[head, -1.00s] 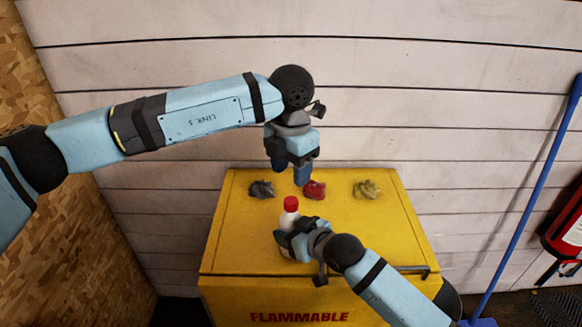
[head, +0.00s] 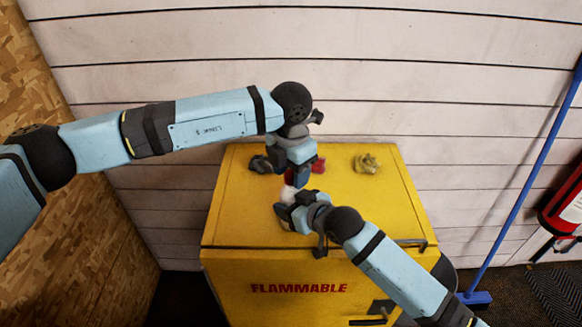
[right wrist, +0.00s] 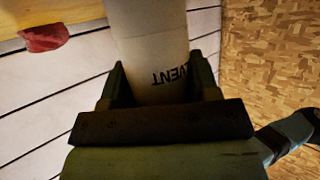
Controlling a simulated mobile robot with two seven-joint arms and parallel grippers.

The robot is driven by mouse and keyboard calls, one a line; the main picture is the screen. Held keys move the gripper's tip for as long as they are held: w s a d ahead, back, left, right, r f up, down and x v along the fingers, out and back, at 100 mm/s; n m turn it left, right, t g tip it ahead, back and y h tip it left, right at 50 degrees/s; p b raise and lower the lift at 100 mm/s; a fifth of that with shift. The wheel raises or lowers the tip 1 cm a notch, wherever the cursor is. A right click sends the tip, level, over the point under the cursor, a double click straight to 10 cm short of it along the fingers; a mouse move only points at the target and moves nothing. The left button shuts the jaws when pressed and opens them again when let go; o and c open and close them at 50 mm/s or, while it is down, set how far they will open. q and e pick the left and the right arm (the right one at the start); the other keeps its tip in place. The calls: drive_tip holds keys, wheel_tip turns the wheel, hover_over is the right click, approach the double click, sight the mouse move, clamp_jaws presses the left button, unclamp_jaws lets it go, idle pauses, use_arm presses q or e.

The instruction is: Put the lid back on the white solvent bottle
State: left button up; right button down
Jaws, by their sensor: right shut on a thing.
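The white solvent bottle (head: 288,194) is held over the yellow cabinet top. It fills the upper middle of the right wrist view (right wrist: 150,45), with part of its black lettering upside down. My right gripper (head: 287,207) is shut on the bottle, a finger on each side of it (right wrist: 160,88). The red lid (head: 289,178) shows as a small patch at the bottle's top, mostly hidden by my left gripper (head: 298,178). The left gripper is right at the lid from above. Its finger gap is hidden, and whether it grips the lid is unclear.
On the yellow cabinet (head: 235,215) lie a dark crumpled rag (head: 260,164), a red rag (head: 318,165), partly hidden behind the left gripper, and an olive rag (head: 366,163). The planked wall is behind. The cabinet's right side is clear.

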use_arm(q)
drive_tip(key=c, duration=0.8)
drive_tip(key=shift+c, duration=0.2)
drive_tip(key=o, duration=1.1)
wheel_tip(320, 180, up, 12)
drive_tip(key=shift+r, duration=0.1)
use_arm(e)
drive_tip(key=shift+c, duration=1.4)
unclamp_jaws()
